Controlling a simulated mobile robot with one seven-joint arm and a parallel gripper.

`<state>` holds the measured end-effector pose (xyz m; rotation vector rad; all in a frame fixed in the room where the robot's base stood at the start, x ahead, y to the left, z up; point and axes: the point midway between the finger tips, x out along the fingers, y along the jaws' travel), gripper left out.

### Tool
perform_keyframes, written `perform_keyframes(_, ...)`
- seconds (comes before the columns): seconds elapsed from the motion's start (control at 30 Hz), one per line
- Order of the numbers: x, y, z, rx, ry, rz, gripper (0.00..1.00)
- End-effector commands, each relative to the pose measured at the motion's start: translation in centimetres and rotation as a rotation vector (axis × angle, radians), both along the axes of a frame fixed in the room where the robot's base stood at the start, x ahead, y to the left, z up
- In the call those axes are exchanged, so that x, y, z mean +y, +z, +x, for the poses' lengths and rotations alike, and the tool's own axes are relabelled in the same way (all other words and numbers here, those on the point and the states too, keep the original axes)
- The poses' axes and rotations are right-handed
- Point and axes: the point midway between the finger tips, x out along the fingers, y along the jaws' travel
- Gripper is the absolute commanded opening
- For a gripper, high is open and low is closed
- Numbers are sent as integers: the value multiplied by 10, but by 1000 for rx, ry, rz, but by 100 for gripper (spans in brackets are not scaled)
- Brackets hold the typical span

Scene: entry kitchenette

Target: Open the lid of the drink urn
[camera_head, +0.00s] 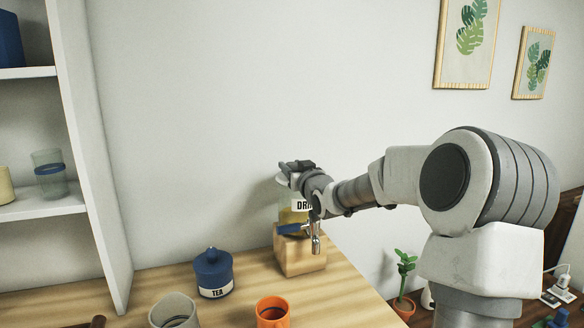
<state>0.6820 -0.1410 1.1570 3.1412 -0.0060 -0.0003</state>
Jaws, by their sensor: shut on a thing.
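The drink urn (298,216) stands on a wooden block at the back of the wooden counter. It is a clear jar with yellow contents, a partly hidden label and a metal tap with a blue lever at its front. My gripper (289,172) is at the top of the urn and is shut on the lid there. My gripper and wrist cover most of the lid, so I cannot tell whether it is raised.
A blue jar labelled TEA (213,274), a grey cup (174,311) and an orange cup (272,312) stand on the counter (345,300) in front of the urn. White shelves (88,150) rise at the left. A potted plant (404,280) stands lower right.

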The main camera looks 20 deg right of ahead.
Motion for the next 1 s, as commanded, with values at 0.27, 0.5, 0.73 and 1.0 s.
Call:
perform_keyframes(0.27,0,0,0,0,0,0,0)
perform_keyframes(0.5,0,0,0,0,0,0,0)
perform_keyframes(0.73,0,0,0,0,0,0,0)
perform_keyframes(1.0,-2,6,0,0,0,40,0)
